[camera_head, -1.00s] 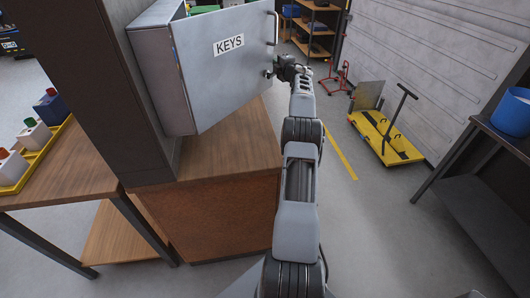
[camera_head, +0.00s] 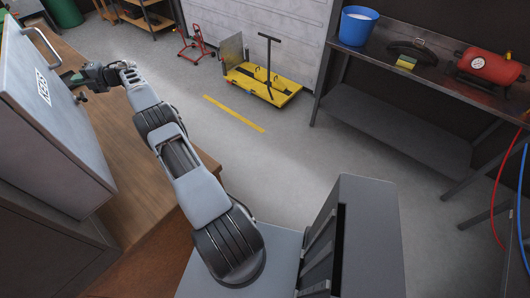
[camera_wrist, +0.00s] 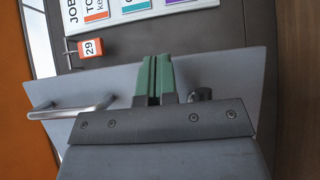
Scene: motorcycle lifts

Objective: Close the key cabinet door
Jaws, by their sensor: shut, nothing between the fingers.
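The key cabinet door (camera_head: 62,125) is a grey panel with a KEYS label (camera_head: 43,87), at the left edge of the head view. It has a bar handle (camera_head: 42,42), also seen in the wrist view (camera_wrist: 70,113). The cabinet body is mostly out of frame, so how far the door stands open is unclear. My gripper (camera_head: 76,80) is at the door's outer face near the handle. Its green fingers (camera_wrist: 153,80) are shut and empty; contact with the door cannot be told.
A wooden counter (camera_head: 135,190) lies below the door. In the wrist view, a red tag marked 29 (camera_wrist: 93,47) and a job board (camera_wrist: 135,12) show beyond the door. A yellow cart (camera_head: 262,85) and a workbench (camera_head: 430,75) stand across open floor.

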